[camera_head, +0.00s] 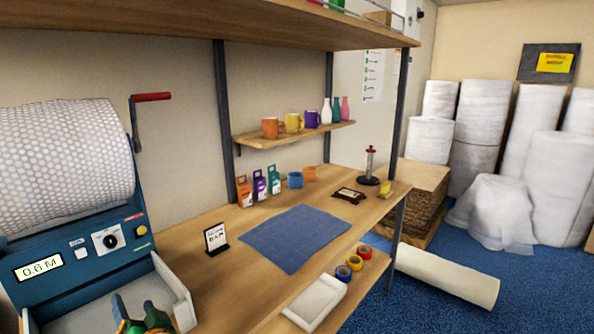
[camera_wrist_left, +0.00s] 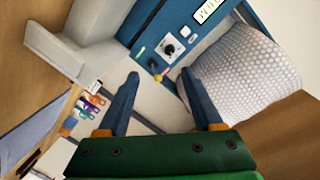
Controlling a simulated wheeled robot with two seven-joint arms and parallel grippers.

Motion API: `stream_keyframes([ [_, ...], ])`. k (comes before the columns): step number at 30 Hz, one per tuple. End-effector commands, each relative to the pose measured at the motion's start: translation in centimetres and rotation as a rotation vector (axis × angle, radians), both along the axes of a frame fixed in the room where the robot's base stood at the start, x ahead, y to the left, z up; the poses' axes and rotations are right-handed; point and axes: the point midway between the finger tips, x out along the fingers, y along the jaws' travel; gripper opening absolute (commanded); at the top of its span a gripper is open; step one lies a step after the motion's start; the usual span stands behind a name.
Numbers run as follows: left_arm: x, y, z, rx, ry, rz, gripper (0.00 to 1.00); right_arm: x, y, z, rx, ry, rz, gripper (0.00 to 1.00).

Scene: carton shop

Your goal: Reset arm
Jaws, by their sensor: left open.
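My left gripper (camera_head: 138,314) shows at the bottom left of the head view, over the pale tray (camera_head: 180,290) at the front of the blue dispenser (camera_head: 85,257). In the left wrist view the left gripper (camera_wrist_left: 158,78) has its two blue fingers spread wide apart, with nothing between them. The dispenser (camera_wrist_left: 177,32) and its bubble-wrap roll (camera_wrist_left: 240,75) lie beyond the fingers in that view. The rest of the left arm is out of sight in the head view. My right gripper is in neither view.
A blue mat (camera_head: 295,238) lies on the wooden bench. A small sign (camera_head: 216,238), several coloured boxes (camera_head: 259,187) and a blue mug (camera_head: 295,180) stand around it. A white tray (camera_head: 315,303) and tape rolls (camera_head: 355,262) sit at the front edge.

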Motion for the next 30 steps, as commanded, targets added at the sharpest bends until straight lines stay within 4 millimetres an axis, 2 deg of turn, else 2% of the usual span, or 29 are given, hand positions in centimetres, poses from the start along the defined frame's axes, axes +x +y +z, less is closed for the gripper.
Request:
stream_keyframes([
  [8,-3.0,-0.6,-5.1,-0.157,0.096,-0.017,0.67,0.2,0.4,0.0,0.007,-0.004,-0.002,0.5],
  [14,-6.9,-2.4,-10.2,-0.331,0.226,-0.056,0.67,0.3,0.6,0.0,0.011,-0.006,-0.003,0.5],
  [21,-13.0,-6.3,-15.6,-0.551,0.433,-0.131,0.67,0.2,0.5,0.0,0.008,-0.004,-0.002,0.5],
  [25,-16.7,-9.0,-17.6,-0.664,0.559,-0.182,0.67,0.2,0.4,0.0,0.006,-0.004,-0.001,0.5],
  [30,-22.1,-12.6,-19.1,-0.8,0.732,-0.257,0.67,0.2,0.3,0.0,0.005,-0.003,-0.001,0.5],
])
